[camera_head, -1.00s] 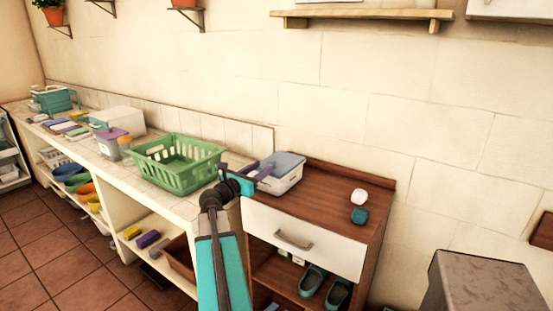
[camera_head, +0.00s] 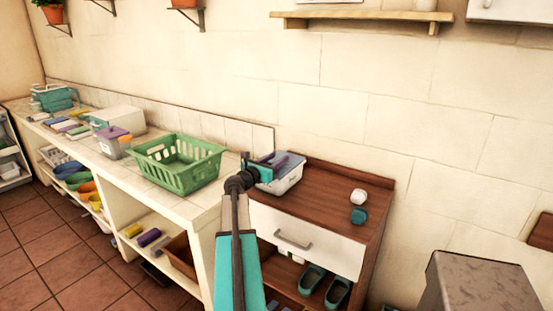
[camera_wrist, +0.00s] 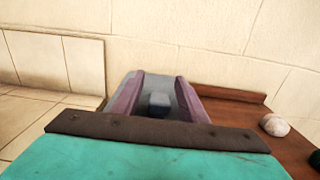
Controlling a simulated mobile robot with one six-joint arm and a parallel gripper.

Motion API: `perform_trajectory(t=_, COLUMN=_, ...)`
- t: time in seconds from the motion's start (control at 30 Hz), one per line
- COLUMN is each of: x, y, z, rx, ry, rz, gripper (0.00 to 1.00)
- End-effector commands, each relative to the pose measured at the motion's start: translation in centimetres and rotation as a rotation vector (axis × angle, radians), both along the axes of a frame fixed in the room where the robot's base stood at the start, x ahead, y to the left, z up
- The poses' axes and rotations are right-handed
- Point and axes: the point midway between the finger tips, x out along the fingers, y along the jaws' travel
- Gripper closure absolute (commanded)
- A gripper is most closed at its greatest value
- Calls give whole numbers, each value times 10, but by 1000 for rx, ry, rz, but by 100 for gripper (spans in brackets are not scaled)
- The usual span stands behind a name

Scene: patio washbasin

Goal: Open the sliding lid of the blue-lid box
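The blue-lid box (camera_head: 286,181) is a pale, low box on the wooden cabinet top, beside the tiled counter. My gripper (camera_head: 293,161) lies over it and hides most of its lid in the head view. In the wrist view the two purple fingers of my gripper (camera_wrist: 158,84) are spread apart, pointing toward the wall. Between them shows the grey-blue lid surface (camera_wrist: 159,84) with a small darker blue block, perhaps its handle (camera_wrist: 159,101). I cannot tell whether the fingers touch it. The lid's sliding edge is hidden.
A green basket (camera_head: 178,163) stands on the counter to the left. A white round object (camera_head: 358,196) and a teal object (camera_head: 359,215) lie on the right of the wooden top (camera_head: 325,197). The wall rises close behind. A grey block (camera_head: 480,285) stands front right.

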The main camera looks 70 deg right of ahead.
Motion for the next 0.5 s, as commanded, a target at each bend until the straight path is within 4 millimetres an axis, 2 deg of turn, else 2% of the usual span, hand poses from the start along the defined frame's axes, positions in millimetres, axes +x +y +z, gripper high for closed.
perform_trajectory(t=0.33, x=-1, y=-2, z=0, rx=0, ry=0, rz=0, gripper=61)
perform_trajectory(t=0.37, x=-1, y=-2, z=0, rx=0, ry=0, rz=0, gripper=63)
perform_trajectory(t=0.5, x=-1, y=-2, z=0, rx=0, ry=0, rz=0, gripper=86)
